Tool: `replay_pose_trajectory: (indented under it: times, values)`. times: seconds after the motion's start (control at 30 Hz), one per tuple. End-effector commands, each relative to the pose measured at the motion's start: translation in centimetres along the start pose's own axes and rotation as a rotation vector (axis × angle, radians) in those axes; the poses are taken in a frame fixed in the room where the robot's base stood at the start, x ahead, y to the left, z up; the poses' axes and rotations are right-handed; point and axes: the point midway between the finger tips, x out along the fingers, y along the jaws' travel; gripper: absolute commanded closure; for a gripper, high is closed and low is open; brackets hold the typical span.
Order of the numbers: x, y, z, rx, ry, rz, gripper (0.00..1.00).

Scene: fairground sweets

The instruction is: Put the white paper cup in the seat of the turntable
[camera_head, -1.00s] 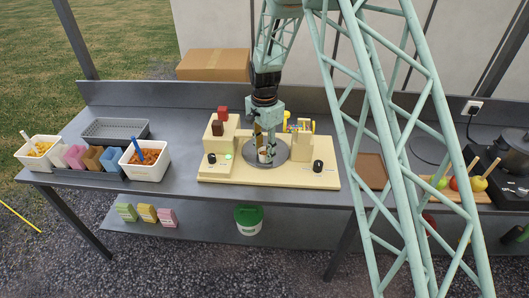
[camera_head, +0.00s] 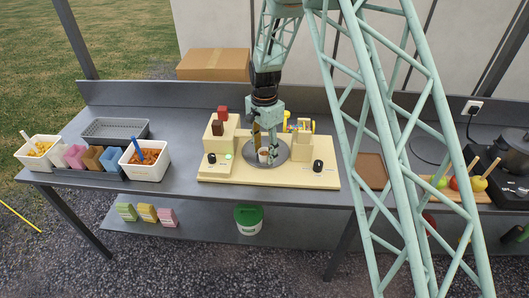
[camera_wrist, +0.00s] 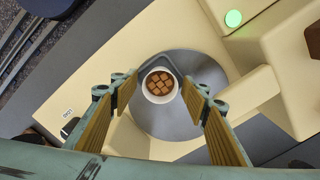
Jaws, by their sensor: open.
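The white paper cup (camera_wrist: 149,94) holds several brown cubes and stands upright on the grey disc of the turntable (camera_wrist: 160,126) in the wrist view. In the head view the cup (camera_head: 263,156) shows small on the turntable (camera_head: 282,154), below my gripper (camera_head: 265,143). In the wrist view my gripper (camera_wrist: 161,98) is open, with one tan-padded finger on each side of the cup and gaps to both. A darker patch borders the cup on the disc; I cannot tell how fully the cup sits in the seat.
The turntable is in a cream base with a lit green button (camera_wrist: 233,18) and black knobs. Brown and red blocks (camera_head: 222,113) stand on the base's left part. A white tub (camera_head: 146,167) and coloured packets are further left. A brown tray (camera_head: 371,170) lies to the right.

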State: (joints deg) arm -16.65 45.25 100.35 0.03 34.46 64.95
Motion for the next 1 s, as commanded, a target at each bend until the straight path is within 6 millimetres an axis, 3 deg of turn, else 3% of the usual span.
replay_pose_trajectory:
  times: [0.27,0.7,1.0]
  values:
    - [-2.9,-0.1,0.0,0.000,0.001,-0.003,0.58]
    - [-9.1,-0.1,0.0,0.000,0.001,-0.002,0.58]
    - [-11.6,0.0,0.0,0.000,0.000,-0.001,0.58]
